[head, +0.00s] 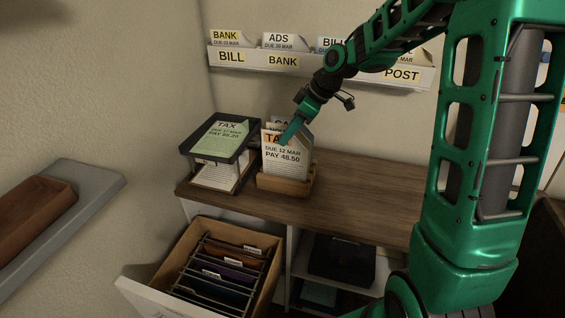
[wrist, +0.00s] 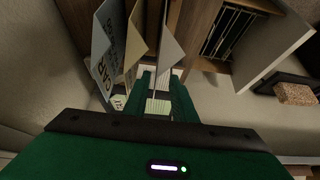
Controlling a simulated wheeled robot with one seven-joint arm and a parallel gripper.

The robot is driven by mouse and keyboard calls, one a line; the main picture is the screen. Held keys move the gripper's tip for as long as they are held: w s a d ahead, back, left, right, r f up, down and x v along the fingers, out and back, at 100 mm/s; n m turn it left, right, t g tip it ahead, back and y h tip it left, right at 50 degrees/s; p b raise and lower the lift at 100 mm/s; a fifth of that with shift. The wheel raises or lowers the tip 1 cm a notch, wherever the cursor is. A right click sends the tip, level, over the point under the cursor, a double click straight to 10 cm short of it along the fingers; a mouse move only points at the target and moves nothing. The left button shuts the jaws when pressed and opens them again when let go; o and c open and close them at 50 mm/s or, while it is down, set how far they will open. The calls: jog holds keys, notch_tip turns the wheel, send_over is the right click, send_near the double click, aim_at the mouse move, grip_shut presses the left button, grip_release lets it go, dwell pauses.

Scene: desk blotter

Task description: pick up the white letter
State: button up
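A white letter (head: 286,165), with an orange TAX label and "PAY 48.50" on its front, stands upright at the front of a wooden letter holder (head: 285,184). My gripper (head: 288,134) is at the letter's top edge and covers part of its label. In the wrist view my two fingers (wrist: 160,97) are apart, with a gap between them. A pale sheet (wrist: 173,48) seen nearly edge-on runs down toward that gap. I cannot tell whether either finger touches it. Other letters (wrist: 109,45) stand beside it, one grey with printed text.
A black two-level tray (head: 243,156) holding a green TAX sheet (head: 222,138) stands left of the holder. A wall rack (head: 313,66) with labelled letters hangs behind. An open drawer (head: 180,263) of folders juts out below. The desk (head: 365,205) to the right is clear.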

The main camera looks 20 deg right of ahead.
aim_at(278, 148)
jog(key=shift+w+d+x, duration=0.1)
jog(key=shift+d+x, duration=0.05)
jog(key=shift+x, duration=1.7)
jog(key=shift+w+d+x, duration=0.15)
jog(key=shift+d+x, duration=0.05)
jog(key=shift+x, duration=1.65)
jog(key=shift+f, duration=0.1)
grip_shut()
